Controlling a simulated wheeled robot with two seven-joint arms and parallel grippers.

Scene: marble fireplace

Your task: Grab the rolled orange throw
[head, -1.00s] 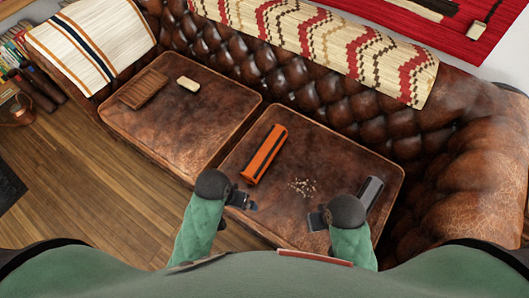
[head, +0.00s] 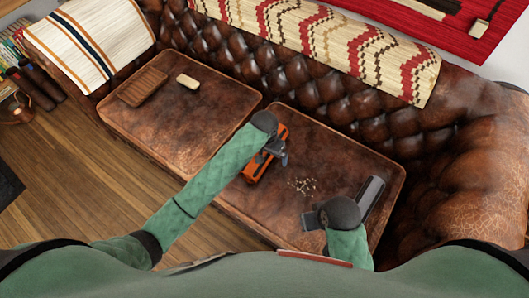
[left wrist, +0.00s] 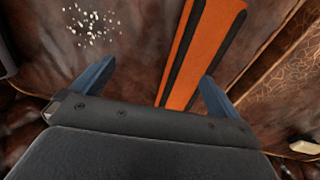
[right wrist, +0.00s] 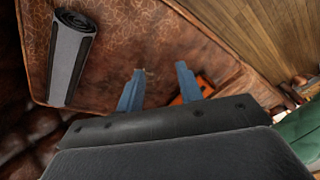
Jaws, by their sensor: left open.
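The rolled orange throw (head: 254,171), orange with dark stripes, lies on the right seat cushion near its left edge. My left gripper (head: 277,156) is over the throw and partly hides it. In the left wrist view the throw (left wrist: 205,50) runs between the open fingers (left wrist: 155,85), closer to the right one; they look above it, not closed on it. My right gripper (head: 311,221) is over the front of the same cushion. In the right wrist view its fingers (right wrist: 158,90) are apart with nothing between them, and an end of the throw (right wrist: 190,92) shows beyond.
A grey roll (head: 372,192) lies beside my right gripper. Pale crumbs (head: 303,186) lie on the right cushion (head: 340,150). A brown slatted object (head: 143,88) and a cream block (head: 187,81) are on the left cushion. The tufted backrest (head: 260,70) rises behind.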

